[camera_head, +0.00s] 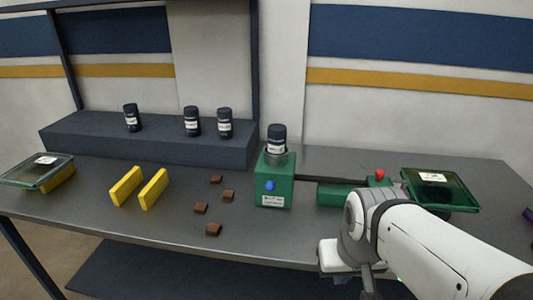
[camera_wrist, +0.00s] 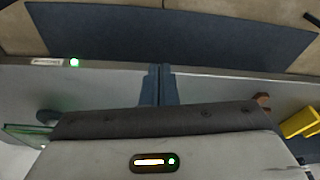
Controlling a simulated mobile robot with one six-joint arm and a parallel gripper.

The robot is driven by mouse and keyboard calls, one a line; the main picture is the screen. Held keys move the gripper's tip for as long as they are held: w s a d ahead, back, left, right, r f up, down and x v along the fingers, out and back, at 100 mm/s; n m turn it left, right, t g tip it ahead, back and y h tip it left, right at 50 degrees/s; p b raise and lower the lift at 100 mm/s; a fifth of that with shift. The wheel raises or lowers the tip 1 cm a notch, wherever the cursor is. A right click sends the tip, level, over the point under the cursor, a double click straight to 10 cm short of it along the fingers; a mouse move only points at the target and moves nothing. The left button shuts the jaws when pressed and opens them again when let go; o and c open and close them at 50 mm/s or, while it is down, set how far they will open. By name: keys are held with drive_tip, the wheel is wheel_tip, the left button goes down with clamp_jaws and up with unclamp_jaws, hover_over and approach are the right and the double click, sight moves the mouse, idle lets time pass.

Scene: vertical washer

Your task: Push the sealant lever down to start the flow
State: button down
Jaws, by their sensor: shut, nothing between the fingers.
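The green dispenser (camera_head: 275,183) stands in the middle of the table in the head view, with a blue button on its front and a dark bottle (camera_head: 277,139) upright on top. A long dark bar (camera_head: 325,180), which looks like the lever, runs right from it, roughly level, above a green block (camera_head: 335,194). A red knob (camera_head: 379,174) stands near its right end. My gripper (camera_wrist: 159,82) is shut and empty in the wrist view, its fingertips by the table's front edge. In the head view my arm is front right of the dispenser, apart from the bar.
A green tray (camera_head: 440,190) is at the right, behind my arm. Several brown blocks (camera_head: 228,196) and two yellow blocks (camera_head: 153,189) lie left of the dispenser. Three dark bottles (camera_head: 192,121) stand on the raised shelf (camera_head: 160,148). Another tray (camera_head: 35,170) is far left.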

drive_tip(key=w+a+r+t, duration=0.1)
drive_tip(key=w+a+r, duration=0.4)
drive_tip(key=w, duration=0.3)
drive_tip(key=w+a+r+t+h, duration=0.1)
drive_tip(key=w+a+r, duration=0.4)
drive_tip(key=w, duration=0.3)
drive_tip(key=w+a+r+m+t+h+b, duration=0.1)
drive_tip(key=w+a+r, duration=0.4)
drive_tip(key=w, duration=0.4)
drive_tip(key=shift+a+r, duration=0.3)
hover_over(267, 184)
drive_tip(key=f, duration=0.5)
drive_tip(key=w+f, duration=0.1)
drive_tip(key=f, duration=0.2)
drive_tip(key=shift+a+p, duration=0.2)
drive_tip(key=shift+p, duration=0.1)
drive_tip(key=f, duration=0.3)
drive_tip(key=shift+s+d+f, duration=0.2)
drive_tip(key=shift+s, duration=0.15)
drive_tip(key=shift+s+f, duration=0.1)
drive_tip(key=shift+f, duration=0.45)
